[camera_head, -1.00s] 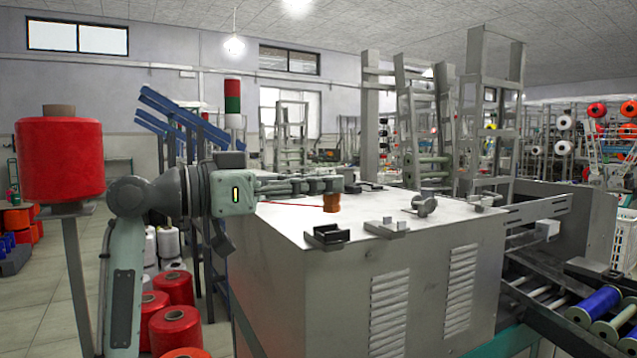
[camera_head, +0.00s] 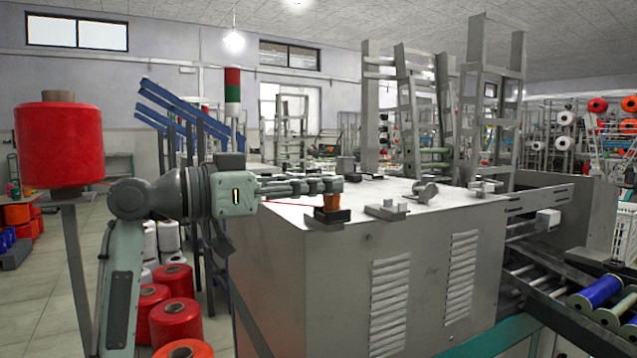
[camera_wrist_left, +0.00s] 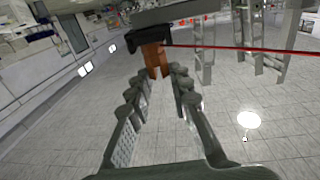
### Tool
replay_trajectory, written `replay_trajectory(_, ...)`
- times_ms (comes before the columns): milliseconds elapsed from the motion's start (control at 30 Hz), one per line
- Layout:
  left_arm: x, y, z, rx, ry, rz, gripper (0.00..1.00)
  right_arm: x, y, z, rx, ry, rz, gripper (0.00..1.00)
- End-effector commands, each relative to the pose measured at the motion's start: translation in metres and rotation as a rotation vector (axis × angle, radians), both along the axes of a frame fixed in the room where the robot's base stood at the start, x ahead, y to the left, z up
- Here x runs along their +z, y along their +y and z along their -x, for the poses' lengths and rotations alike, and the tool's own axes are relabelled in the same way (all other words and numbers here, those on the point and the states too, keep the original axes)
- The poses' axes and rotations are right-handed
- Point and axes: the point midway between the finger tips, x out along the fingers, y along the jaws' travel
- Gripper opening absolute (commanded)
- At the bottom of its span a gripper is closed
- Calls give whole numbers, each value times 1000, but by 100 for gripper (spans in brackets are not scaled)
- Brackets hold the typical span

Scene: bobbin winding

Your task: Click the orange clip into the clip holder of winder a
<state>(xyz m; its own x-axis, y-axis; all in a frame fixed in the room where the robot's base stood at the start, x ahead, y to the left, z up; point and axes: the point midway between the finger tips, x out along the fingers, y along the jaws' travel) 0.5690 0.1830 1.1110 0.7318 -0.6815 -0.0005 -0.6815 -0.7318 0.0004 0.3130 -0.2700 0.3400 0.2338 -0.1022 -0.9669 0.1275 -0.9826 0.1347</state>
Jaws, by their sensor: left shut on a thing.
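The orange clip (camera_head: 331,203) is held at the fingertips of my left gripper (camera_head: 335,185), which is shut on it. The clip is at the black clip holder (camera_head: 340,216) on the front edge of the grey winder cabinet top (camera_head: 375,190). Its lower end overlaps the holder in the head view; I cannot tell whether it is fully seated. In the left wrist view, the clip (camera_wrist_left: 155,57) lies between the fingertips and the dark holder (camera_wrist_left: 132,40). A red thread runs to the clip. My right gripper is out of view.
A grey bracket (camera_head: 388,210) sits right of the holder, and a grey fitting (camera_head: 425,191) stands further back. A large red yarn cone (camera_head: 60,145) is at left. Blue bobbins (camera_head: 595,292) lie on the rails at lower right.

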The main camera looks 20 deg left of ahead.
Motion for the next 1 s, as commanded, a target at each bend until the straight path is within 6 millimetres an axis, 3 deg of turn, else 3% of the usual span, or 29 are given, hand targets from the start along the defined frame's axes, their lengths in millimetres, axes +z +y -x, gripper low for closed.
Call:
replay_trajectory(367,-5,0,0,0,0,0,6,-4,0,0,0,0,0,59)
replay_trajectory(400,-5,0,0,0,0,0,24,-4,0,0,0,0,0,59)
replay_trajectory(567,-5,0,0,0,0,0,44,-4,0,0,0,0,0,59)
replay_trajectory(1000,-5,10,9,3,-1,-2,44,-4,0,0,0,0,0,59)
